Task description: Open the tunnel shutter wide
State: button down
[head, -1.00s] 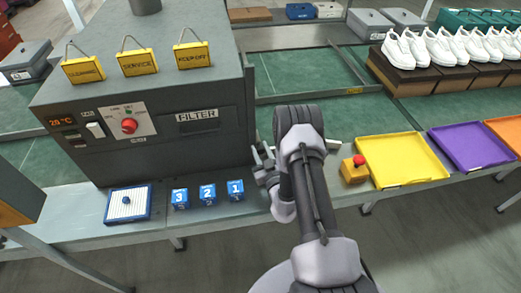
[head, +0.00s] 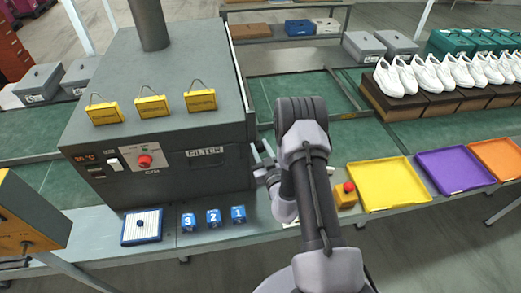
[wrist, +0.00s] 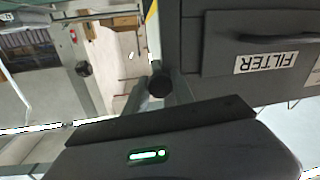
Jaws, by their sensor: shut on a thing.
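The dark grey tunnel (head: 150,75) stands at the left in the head view, with a FILTER drawer and a control panel on its front. Its right end, by my gripper, is seen nearly edge-on, so I cannot make out the shutter or how far it is open. The wrist view shows the tunnel front (wrist: 240,85) upside down at the right, very close. Two dark round knob-like parts show there; what they are is unclear.
On the bench are a blue-rimmed filter tray (head: 142,227), blue numbered blocks (head: 213,217), a yellow box with a red button (head: 346,195) and a yellow tray (head: 385,185). White shoes (head: 440,75) stand on boxes behind. Yellow signs (head: 152,105) are on the tunnel.

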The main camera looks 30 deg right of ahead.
jog(key=shift+r, duration=0.4)
jog(key=c, duration=1.1)
grip_release()
jog(key=shift+f, duration=0.1)
jog(key=shift+o, duration=0.2)
